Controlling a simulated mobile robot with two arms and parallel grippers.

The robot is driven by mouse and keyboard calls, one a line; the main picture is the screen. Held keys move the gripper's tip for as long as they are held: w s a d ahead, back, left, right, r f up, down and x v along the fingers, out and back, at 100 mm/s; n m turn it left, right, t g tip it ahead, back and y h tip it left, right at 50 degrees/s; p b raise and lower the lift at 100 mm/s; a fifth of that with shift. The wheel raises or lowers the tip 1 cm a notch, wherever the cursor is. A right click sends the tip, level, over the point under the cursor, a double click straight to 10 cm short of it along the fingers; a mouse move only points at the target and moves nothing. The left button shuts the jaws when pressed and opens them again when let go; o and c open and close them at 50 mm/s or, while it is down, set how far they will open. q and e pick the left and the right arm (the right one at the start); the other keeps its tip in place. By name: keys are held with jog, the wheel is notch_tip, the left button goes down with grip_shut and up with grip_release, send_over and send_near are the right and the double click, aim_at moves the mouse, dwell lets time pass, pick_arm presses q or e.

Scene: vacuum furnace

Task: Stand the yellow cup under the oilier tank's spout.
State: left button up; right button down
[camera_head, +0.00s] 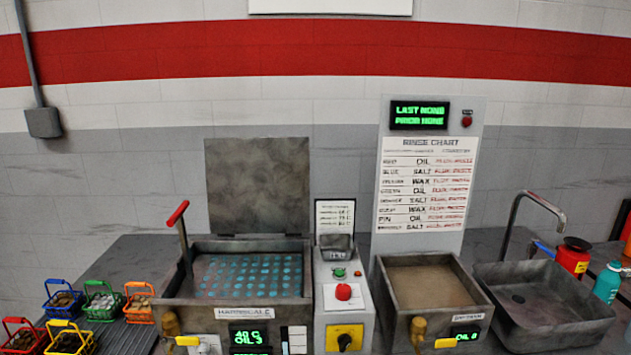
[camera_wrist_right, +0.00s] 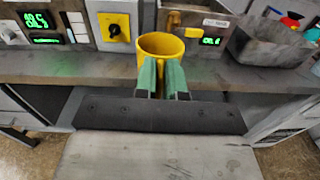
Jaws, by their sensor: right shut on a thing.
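The yellow cup (camera_wrist_right: 161,43) is in my right gripper (camera_wrist_right: 161,66), whose green fingers are shut on it in the right wrist view. The cup's mouth faces up, near the counter's front edge. The right tank (camera_head: 433,285) has a brass spout (camera_head: 418,330) with a yellow handle, and its display (camera_head: 466,333) reads OIL 8. In the wrist view this spout (camera_wrist_right: 173,20) shows just beyond the cup; I cannot tell if the cup is directly under it. The left tank (camera_head: 250,275) has its own spout (camera_head: 170,325) and a display (camera_head: 250,336) reading about OIL 3. My left gripper is not seen.
Between the tanks stands a control box (camera_head: 343,295) with a red button and a yellow switch. A grey sink (camera_head: 545,305) is on the right, with a red bottle (camera_head: 573,257) behind it. Several coloured baskets (camera_head: 103,302) sit at the left. The counter front (camera_wrist_right: 60,68) is clear.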

jog(key=shift+w+r, duration=0.1)
jog(key=w+d+f+y+p, duration=0.1)
jog(key=w+p, duration=0.1)
jog(key=w, duration=0.3)
jog(key=w+d+f+n+p, duration=0.1)
jog(key=w+d+p, duration=0.1)
jog(key=w, duration=0.3)
jog(key=shift+w+y+p, duration=0.3)
jog(key=shift+w+y, duration=0.05)
jog(key=shift+y, duration=0.05)
jog(key=w+a+f+b, duration=0.1)
jog(key=w+f, duration=0.1)
jog(key=w, duration=0.1)
jog(key=w+a+f+b, duration=0.1)
jog(key=w+a+f, duration=0.1)
jog(key=w, duration=0.2)
jog(key=w+a+f+b, duration=0.1)
jog(key=w+f, duration=0.2)
jog(key=shift+w+a, duration=0.25)
jog(key=shift+a, duration=0.15)
jog(key=shift+w+f+b, duration=0.1)
jog(key=shift+f+b, duration=0.1)
jog(key=shift+b, duration=0.1)
notch_tip(320, 180, down, 2)
jog(key=shift+f+b, duration=0.2)
jog(key=shift+b, duration=0.55)
jog(key=shift+f, duration=0.4)
